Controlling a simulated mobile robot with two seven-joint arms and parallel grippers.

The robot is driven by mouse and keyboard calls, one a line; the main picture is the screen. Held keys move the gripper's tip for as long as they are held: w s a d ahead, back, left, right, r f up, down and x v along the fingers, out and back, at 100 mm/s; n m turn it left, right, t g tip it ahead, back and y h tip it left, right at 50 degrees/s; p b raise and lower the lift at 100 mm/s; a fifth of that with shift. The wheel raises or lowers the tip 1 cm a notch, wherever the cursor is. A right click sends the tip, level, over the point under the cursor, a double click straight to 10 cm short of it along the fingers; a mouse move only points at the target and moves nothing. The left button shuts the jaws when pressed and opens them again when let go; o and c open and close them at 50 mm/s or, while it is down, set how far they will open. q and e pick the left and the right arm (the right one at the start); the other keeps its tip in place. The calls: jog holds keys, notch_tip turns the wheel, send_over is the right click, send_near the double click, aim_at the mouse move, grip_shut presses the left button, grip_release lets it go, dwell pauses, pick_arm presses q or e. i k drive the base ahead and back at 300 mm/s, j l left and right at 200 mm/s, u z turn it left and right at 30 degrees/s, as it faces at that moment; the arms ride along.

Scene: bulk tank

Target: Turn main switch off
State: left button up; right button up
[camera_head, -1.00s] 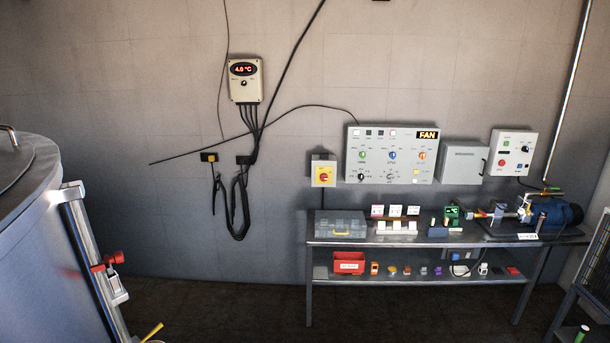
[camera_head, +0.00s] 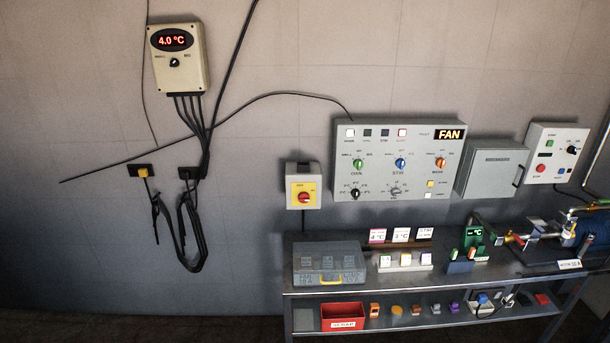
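The main switch (camera_head: 304,190) is a small grey box on the wall with a yellow plate and a red rotary knob (camera_head: 305,198). It hangs above the left end of the metal bench and left of the large control panel. The knob's exact position is too small to tell. Nothing covers the switch. Neither of my grippers is in view.
The control panel (camera_head: 398,178) has a lit FAN sign. A thermometer box (camera_head: 180,60) reads 4.0 °C. Below the switch, the bench (camera_head: 375,278) holds a grey case (camera_head: 329,262) and small parts. A red bin (camera_head: 342,316) sits on its lower shelf. The wall's lower left is clear.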

aim_at(303, 197)
jog(key=i+u, duration=0.1)
jog(key=i, duration=1.9)
jog(key=i+j+z, duration=0.1)
jog(key=i, duration=0.25)
jog(key=i+j, duration=0.25)
jog(key=i+z, duration=0.05)
jog(key=i, duration=0.05)
